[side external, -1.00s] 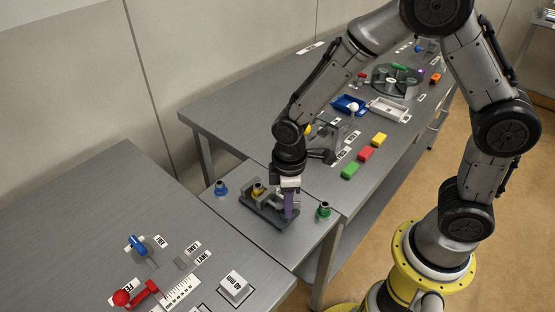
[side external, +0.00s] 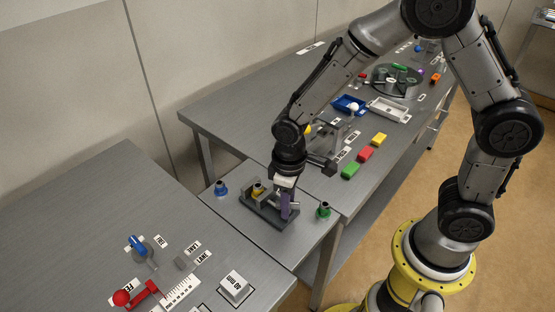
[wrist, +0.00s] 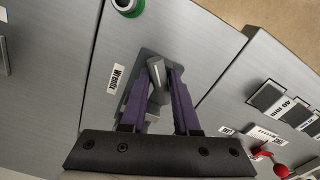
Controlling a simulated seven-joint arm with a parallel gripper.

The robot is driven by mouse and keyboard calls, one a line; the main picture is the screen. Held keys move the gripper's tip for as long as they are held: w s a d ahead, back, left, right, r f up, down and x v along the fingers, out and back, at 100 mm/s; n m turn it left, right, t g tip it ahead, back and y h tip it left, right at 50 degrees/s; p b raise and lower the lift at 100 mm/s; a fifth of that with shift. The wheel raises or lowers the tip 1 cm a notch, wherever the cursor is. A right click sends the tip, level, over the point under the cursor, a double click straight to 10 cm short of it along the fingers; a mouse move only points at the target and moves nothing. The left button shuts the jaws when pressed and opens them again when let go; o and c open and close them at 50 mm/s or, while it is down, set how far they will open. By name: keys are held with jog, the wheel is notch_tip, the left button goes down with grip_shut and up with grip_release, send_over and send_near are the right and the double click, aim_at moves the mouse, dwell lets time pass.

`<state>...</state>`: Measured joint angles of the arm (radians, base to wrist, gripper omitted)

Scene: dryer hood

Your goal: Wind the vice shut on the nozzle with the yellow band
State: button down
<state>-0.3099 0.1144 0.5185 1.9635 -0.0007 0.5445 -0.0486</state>
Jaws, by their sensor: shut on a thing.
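The grey vice (side external: 262,211) sits on the small middle table. The nozzle with the yellow band (side external: 257,189) stands upright at the vice's back end, between its jaws; whether they touch it I cannot tell. My gripper (side external: 288,211) is over the vice's front end, its purple fingers pointing down. In the wrist view my gripper (wrist: 160,76) is shut on the vice's grey handle (wrist: 155,70), with a finger on each side. The fingers hide part of the vice, and the nozzle does not show in the wrist view.
A blue-banded nozzle (side external: 221,188) stands left of the vice and a green-banded one (side external: 323,210) right of it, also in the wrist view (wrist: 127,5). A red lever (side external: 138,294) is on the left table. Coloured blocks (side external: 365,154) lie on the back table.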

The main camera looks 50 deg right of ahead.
dwell(0.3)
jog(key=n, duration=0.2)
jog(key=shift+n, duration=0.4)
jog(key=c, duration=0.7)
grip_release()
jog(key=shift+o, duration=0.2)
jog(key=shift+r, duration=0.1)
jog(key=shift+r, duration=2.95)
